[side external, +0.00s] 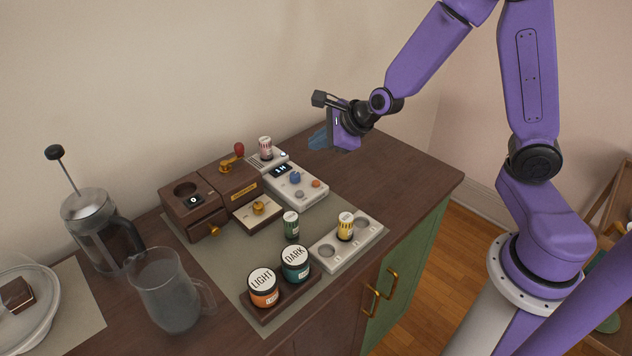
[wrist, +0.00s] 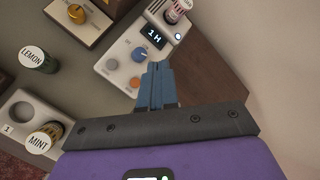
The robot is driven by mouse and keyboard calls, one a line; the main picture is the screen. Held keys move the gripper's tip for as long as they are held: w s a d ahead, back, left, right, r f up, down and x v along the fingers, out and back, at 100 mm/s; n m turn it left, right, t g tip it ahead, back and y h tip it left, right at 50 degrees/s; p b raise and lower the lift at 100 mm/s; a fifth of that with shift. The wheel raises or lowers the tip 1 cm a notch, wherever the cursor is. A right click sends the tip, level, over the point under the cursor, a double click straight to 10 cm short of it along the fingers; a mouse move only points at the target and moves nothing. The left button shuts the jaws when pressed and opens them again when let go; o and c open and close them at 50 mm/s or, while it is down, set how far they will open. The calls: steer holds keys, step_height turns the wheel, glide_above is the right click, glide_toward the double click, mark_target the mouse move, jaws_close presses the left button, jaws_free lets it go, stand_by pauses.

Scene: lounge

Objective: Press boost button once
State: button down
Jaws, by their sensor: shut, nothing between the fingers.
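A white control box (side external: 309,198) has a dark display reading 1H (side external: 281,170), a blue knob (side external: 295,177), a grey button (side external: 299,194) and an orange button (side external: 316,184). In the wrist view the display (wrist: 154,37), blue knob (wrist: 139,54), grey button (wrist: 113,65) and orange button (wrist: 135,82) also show. No boost label is readable. My gripper (side external: 317,138) is shut and empty, above and behind the box in the side view. In the wrist view its blue fingertips (wrist: 158,66) appear right of the knob and orange button, apparently not touching them.
A pink-labelled vial (side external: 265,148) stands at the box's back end, beside a small lit spot (wrist: 178,36). A brown grinder with a red-knobbed crank (side external: 239,150) is to the left. A white vial rack (side external: 366,235) and LIGHT (side external: 263,288) and DARK jars (side external: 295,262) stand in front. The right counter is clear.

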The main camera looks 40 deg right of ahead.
mark_target(319, 184)
steer(key=shift+f, duration=4)
steer(key=shift+f, duration=0.1)
steer(key=shift+f, duration=0.35)
steer(key=shift+f, duration=0.4)
steer(key=shift+r, duration=0.85)
steer(key=shift+r, duration=2.5)
